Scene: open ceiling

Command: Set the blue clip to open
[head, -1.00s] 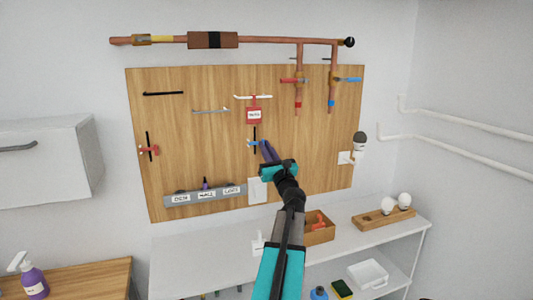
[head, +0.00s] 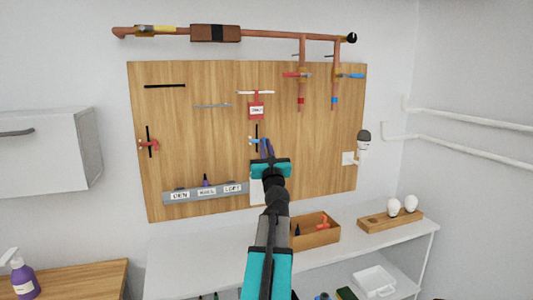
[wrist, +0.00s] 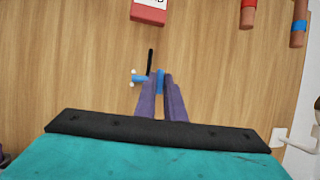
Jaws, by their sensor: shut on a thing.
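The blue clip (head: 254,141) sits on a black vertical bar on the wooden board, below a red tag. In the wrist view the clip (wrist: 139,78) has two pale round ends on its left, and its blue part reaches right to between the fingertips. My gripper (head: 266,149) points at the board with its purple fingers at the clip's right side. In the wrist view my gripper (wrist: 162,88) is shut on the blue part. The fingers hide some of the clip, so its exact setting cannot be told.
A red clip (head: 148,145) is on another black bar at left. A red labelled tag (head: 256,110) hangs just above the blue clip. A grey labelled strip (head: 218,192) runs along the lower board. A wooden box (head: 313,238) stands on the white shelf below.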

